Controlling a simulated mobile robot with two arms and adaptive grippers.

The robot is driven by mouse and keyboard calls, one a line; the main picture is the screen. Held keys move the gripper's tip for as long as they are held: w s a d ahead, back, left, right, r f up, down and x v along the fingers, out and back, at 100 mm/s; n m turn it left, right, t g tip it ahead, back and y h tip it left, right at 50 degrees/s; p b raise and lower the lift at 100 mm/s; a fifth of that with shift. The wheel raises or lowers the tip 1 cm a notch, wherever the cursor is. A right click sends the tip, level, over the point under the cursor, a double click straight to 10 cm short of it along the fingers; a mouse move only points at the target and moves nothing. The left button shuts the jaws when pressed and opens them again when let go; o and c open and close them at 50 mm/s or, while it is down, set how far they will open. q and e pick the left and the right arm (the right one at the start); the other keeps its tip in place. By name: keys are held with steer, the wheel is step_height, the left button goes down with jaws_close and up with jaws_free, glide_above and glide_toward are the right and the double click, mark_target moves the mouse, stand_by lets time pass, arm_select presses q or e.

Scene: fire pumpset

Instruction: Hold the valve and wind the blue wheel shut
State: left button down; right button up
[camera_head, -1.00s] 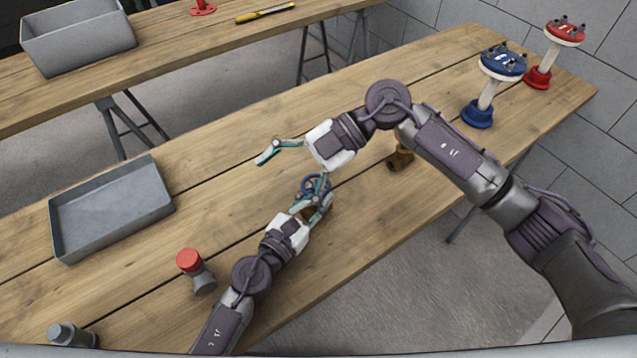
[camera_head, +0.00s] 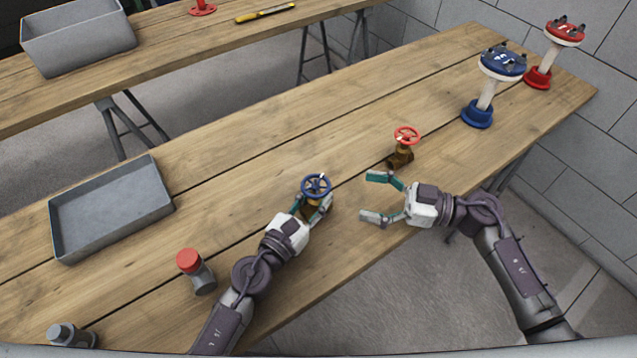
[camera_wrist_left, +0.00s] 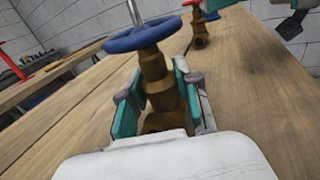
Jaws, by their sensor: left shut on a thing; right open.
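A brass valve with a blue handwheel (camera_head: 317,186) stands upright on the near workbench. My left gripper (camera_head: 311,207) is shut on its brass body, below the wheel. In the left wrist view the brass body (camera_wrist_left: 158,82) sits between the teal finger pads (camera_wrist_left: 158,100), and the blue wheel (camera_wrist_left: 143,36) is above them, clear of the fingers. My right gripper (camera_head: 374,197) is open and empty, to the right of the blue wheel and apart from it. Its fingers point left. The valve's base is partly hidden by my left gripper.
A second brass valve with a red wheel (camera_head: 406,136) stands behind my right gripper. Blue (camera_head: 478,112) and red (camera_head: 538,77) stands are at the far right. A grey tray (camera_head: 110,216) and a red-capped fitting (camera_head: 197,272) are on the left. The bench behind the blue wheel is clear.

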mark_target(318, 185)
steer(key=x, duration=1)
steer(key=shift+a, duration=0.2)
steer(key=c, duration=1.2)
steer(key=shift+s+m+t, duration=0.1)
steer(key=shift+m+t, duration=0.2)
steer(key=shift+t, duration=0.1)
steer(key=m+t+h, duration=0.1)
steer(key=t, duration=0.1)
steer(key=m+t+h, duration=0.1)
steer(key=m+t, duration=0.1)
steer(key=t, duration=0.1)
steer(key=shift+s+f+m+h, duration=0.1)
steer(key=shift+m+h, duration=0.2)
steer(key=shift+h, duration=0.1)
steer(key=shift+a+r+m+t+h, duration=0.15)
steer(key=shift+m+t+h, duration=0.65)
steer(key=shift+t, duration=0.2)
steer(key=shift+a+r+m+t+h, duration=0.1)
steer(key=shift+a+m+t+h, duration=0.05)
steer(key=shift+m+t+h, duration=0.75)
steer(key=shift+d, duration=0.15)
